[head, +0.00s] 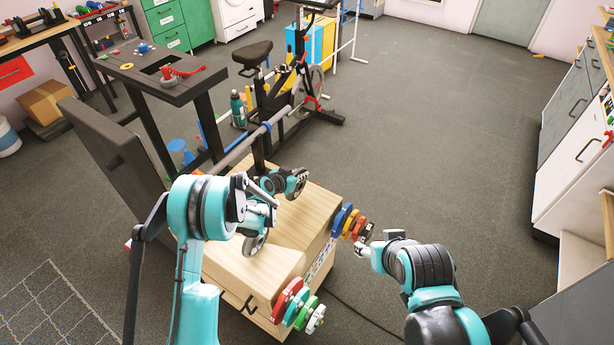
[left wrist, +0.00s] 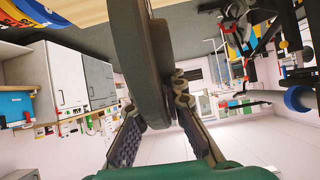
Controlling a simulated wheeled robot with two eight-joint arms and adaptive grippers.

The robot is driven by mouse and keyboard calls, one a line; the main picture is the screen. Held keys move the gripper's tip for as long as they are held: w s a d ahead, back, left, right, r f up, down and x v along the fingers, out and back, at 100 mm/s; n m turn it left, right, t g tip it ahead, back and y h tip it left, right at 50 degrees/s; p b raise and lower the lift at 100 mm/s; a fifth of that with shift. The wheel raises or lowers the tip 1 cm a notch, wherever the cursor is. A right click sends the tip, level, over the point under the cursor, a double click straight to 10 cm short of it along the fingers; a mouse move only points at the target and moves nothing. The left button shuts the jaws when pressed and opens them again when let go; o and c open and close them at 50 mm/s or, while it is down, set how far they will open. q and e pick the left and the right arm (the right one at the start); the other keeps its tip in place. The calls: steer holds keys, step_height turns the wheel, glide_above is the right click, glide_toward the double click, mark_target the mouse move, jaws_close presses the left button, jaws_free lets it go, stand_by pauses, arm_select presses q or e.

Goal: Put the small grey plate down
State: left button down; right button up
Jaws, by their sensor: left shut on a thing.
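The small grey plate (left wrist: 138,50) is dark and round. It stands nearly edge-on between the fingers of my left gripper (left wrist: 155,104) in the left wrist view, and the gripper is shut on it. In the head view my left gripper (head: 297,182) is over the far part of the wooden box (head: 290,225), and my arm links partly cover that area. I cannot tell whether the plate touches the box. My right gripper (head: 364,250) is at the box's right side, close to the coloured plates; its fingers are too small to read.
Blue, yellow and red plates (head: 349,222) sit in a row at the box's right side. Red and green plates (head: 295,303) sit at its near corner. A grey bench back (head: 115,160) stands left, and an exercise bike (head: 290,95) behind. The floor to the right is clear.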

mark_target(301, 182)
arm_select(q)
step_height(301, 182, down, 4)
steer(key=shift+f+b, duration=0.1)
steer(key=shift+b, duration=0.9)
steer(key=shift+r, duration=0.2)
steer(key=c, duration=1.9)
jaws_free()
steer(key=shift+f, duration=0.2)
steer(key=shift+c, duration=0.2)
steer(key=o, duration=0.3)
steer(key=shift+o, duration=0.2)
